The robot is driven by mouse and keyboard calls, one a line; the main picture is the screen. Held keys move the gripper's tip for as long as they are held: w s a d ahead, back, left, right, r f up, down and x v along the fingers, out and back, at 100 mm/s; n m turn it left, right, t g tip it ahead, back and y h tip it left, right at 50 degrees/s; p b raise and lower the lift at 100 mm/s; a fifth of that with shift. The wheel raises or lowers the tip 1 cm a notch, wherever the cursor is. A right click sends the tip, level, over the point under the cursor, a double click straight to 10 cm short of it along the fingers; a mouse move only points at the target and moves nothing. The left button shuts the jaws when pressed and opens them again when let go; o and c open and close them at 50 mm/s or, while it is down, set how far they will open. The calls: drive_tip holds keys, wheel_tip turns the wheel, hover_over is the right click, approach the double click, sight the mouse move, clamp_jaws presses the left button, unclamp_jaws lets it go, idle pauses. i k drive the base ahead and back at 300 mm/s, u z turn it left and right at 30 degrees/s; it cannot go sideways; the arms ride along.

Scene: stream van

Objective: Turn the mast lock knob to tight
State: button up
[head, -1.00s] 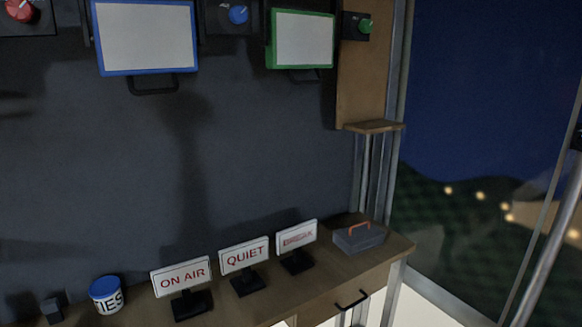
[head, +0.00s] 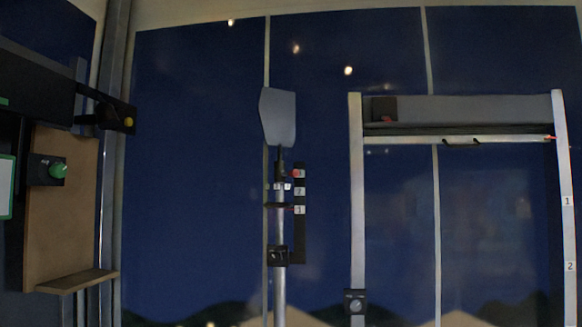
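A thin upright mast (head: 279,300) stands near the middle of the head view, with a flat grey panel (head: 278,117) on its top. My gripper is not in view.
A framed shutter (head: 460,110) stands at the right, with another dark knob box (head: 355,303) on its left post. At the left are a green knob (head: 58,170), a yellow knob (head: 129,122) and a wooden shelf (head: 77,281).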

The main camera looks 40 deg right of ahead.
sight(275, 257)
drive_tip(key=z, duration=4.6)
drive_tip(key=i, duration=0.1)
drive_tip(key=u, duration=3.55)
